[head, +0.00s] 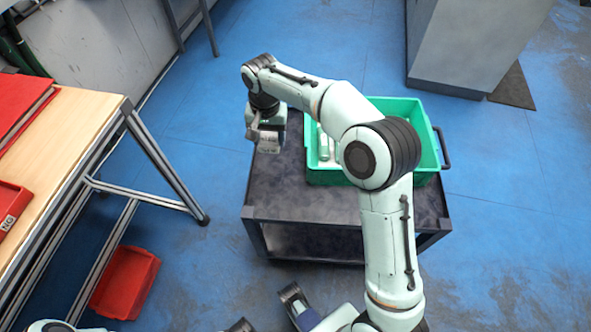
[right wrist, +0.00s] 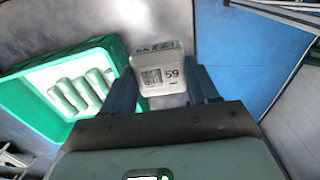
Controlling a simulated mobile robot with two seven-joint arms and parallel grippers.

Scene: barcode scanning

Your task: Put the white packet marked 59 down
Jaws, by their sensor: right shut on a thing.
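The white packet marked 59 (right wrist: 160,74) is between the fingers of my right gripper (right wrist: 163,88) in the right wrist view, its barcode and number facing the camera. In the head view the packet (head: 269,142) hangs under my right gripper (head: 265,130), over the left part of the dark cart top (head: 290,198). My right gripper is shut on it. Whether the packet touches the cart top is not clear.
A green crate (head: 441,150) with several pale packets stands on the cart, right of my right gripper. The cart's front left top is bare. A wooden-topped table (head: 70,125) with red trays is at left. A red bin (head: 125,283) is on the floor.

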